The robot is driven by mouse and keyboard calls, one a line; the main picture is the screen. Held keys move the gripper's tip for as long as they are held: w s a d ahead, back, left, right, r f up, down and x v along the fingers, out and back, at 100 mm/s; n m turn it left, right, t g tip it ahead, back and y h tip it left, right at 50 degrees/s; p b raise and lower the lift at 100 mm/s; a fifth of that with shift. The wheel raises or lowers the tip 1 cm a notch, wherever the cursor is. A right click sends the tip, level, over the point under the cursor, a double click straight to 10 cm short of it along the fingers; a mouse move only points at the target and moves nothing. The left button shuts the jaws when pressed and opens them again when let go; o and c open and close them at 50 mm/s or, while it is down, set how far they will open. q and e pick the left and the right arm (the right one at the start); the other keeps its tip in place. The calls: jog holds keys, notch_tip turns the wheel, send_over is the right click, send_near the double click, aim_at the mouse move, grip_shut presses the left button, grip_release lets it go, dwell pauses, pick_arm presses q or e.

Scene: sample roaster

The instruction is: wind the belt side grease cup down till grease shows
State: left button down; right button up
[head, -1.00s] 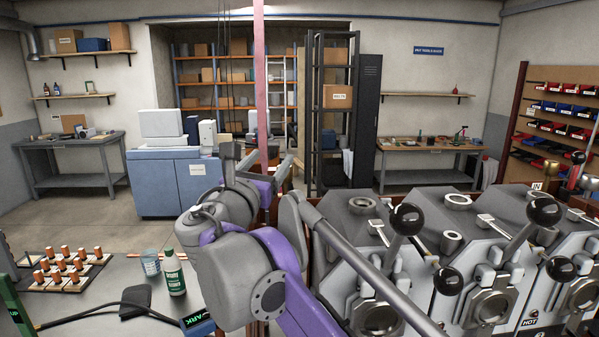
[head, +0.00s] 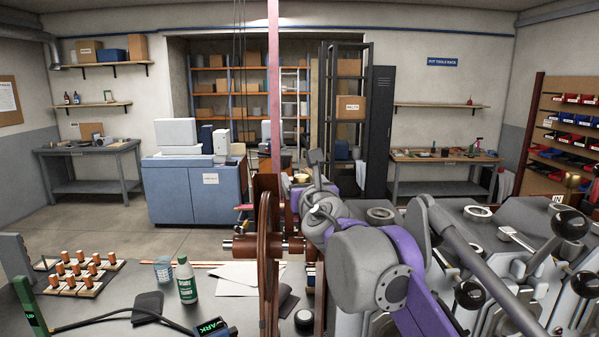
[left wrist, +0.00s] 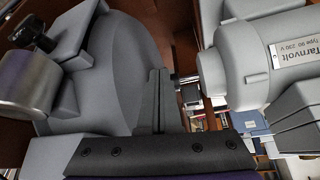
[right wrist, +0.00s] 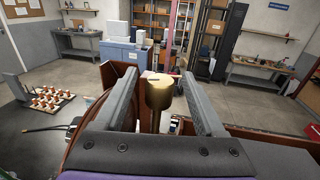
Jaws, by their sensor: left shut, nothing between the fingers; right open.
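A brass cup with a rounded body (right wrist: 158,92), which looks like the grease cup, stands between the two fingers of my right gripper (right wrist: 166,75) in the right wrist view. The right gripper is open, with a gap visible on each side of the cup. No grease can be made out. In the head view a red-brown wheel (head: 268,275) on a shaft stands beside my right arm, and my right gripper (head: 298,185) is beyond it, partly hidden. In the left wrist view my left gripper (left wrist: 155,98) is shut and empty, near a grey motor (left wrist: 245,70) labelled Tarnvolt.
Grey roaster units with black ball-ended levers (head: 570,224) fill the right side. The bench at left holds a green bottle (head: 187,280), a clear beaker (head: 163,268), a rack of orange-topped pieces (head: 80,270) and papers (head: 240,278). A blue cabinet (head: 195,192) stands behind, with open floor before it.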

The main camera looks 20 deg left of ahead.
aim_at(300, 175)
jog(key=shift+x, duration=1.8)
jog(key=shift+c, duration=0.4)
grip_shut()
